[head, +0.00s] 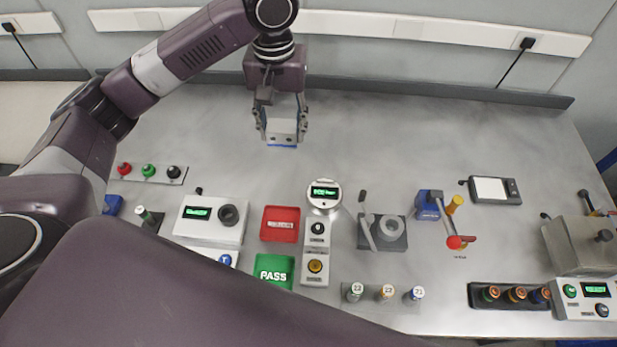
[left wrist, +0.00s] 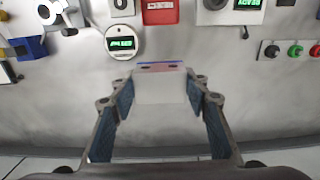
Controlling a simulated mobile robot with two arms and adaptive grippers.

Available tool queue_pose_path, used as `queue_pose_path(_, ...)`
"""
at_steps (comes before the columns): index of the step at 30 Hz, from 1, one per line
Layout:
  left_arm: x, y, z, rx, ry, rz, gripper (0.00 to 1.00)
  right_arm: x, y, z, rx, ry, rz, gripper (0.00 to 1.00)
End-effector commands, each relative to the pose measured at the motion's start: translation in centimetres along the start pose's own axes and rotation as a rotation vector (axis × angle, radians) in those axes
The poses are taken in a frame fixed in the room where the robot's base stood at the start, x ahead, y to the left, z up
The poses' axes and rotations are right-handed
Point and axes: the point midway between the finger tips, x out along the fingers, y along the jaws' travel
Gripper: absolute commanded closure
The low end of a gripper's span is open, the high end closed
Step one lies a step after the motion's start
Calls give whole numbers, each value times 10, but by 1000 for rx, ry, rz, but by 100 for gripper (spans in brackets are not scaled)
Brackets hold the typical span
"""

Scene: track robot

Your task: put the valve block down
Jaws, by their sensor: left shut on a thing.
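The valve block (head: 283,128) is a light grey block with small dark holes and a blue edge at its lower side. My left gripper (head: 281,122) is shut on it, over the back middle of the bench, fingers pointing down. In the left wrist view the block (left wrist: 162,86) sits between the two fingers of the gripper (left wrist: 161,95). Whether it touches the bench top cannot be told for sure. My right gripper is not in view.
The grey bench (head: 430,130) is clear around the block and at the back right. In front stand a red tray (head: 281,236), a green PASS tray (head: 274,284), a round display (head: 323,193), and a lever fixture (head: 388,232). A button strip (head: 149,173) lies left.

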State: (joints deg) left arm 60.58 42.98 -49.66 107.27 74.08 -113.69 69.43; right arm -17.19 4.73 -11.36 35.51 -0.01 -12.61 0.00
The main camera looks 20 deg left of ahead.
Motion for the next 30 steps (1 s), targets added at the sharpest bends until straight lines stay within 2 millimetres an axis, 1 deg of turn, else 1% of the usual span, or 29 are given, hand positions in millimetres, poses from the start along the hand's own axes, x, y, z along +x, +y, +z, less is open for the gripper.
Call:
queue_pose_path(1,10,-1,1,-1,-5,-3,91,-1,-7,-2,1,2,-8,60)
queue_pose_path(5,44,-1,2,0,-6,-4,91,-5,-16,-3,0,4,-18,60)
queue_pose_path(6,55,-1,2,1,-6,-4,91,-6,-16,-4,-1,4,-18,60)
queue_pose_path(8,71,-1,2,0,-5,-4,91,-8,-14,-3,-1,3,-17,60)
queue_pose_path(12,107,-1,2,1,-4,-4,91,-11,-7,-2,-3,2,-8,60)
queue_pose_path(15,128,-1,1,0,-2,-2,91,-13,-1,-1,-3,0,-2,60)
queue_pose_path(18,140,0,1,1,-1,-1,91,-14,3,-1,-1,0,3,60)
queue_pose_path(23,154,0,1,2,-1,-2,91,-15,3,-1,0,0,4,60)
queue_pose_path(27,175,0,1,1,-2,-2,91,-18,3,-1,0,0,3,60)
queue_pose_path(30,186,0,1,1,-1,-1,91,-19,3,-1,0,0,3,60)
